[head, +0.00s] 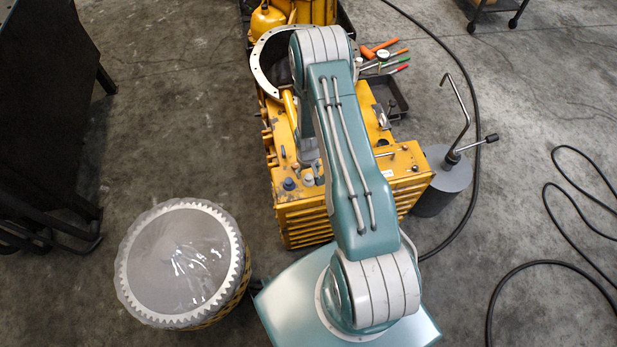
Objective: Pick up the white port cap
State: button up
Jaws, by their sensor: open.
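A small pale cap (308,180) sits on top of the yellow transmission housing (305,213), near its front left edge. It is small here, and I cannot be sure that it is the white port cap. A dark blue cap (289,184) stands just left of it. My gripper (309,157) shows only in part beside my arm, pointing down just above and behind the pale cap. It is open, and I see nothing held in it. My arm hides much of the housing's middle, and the fingertips are hard to make out.
A round drum with a toothed white ring under clear wrap (180,262) stands at left. A grey cylinder with a bent rod (443,185) stands right of the housing. Coloured-handled tools (385,55) lie behind. Black cable (545,200) runs over the floor at right.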

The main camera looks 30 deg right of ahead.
jog(key=shift+f, duration=1.35)
grip_shut()
jog(key=shift+r, duration=0.1)
jog(key=shift+r, duration=0.25)
jog(key=r, duration=0.3)
jog(key=shift+s, duration=0.2)
jog(key=s+a+r, duration=0.3)
jog(key=s+r, duration=1)
jog(key=shift+a+r, duration=0.2)
jog(key=shift+a, duration=0.2)
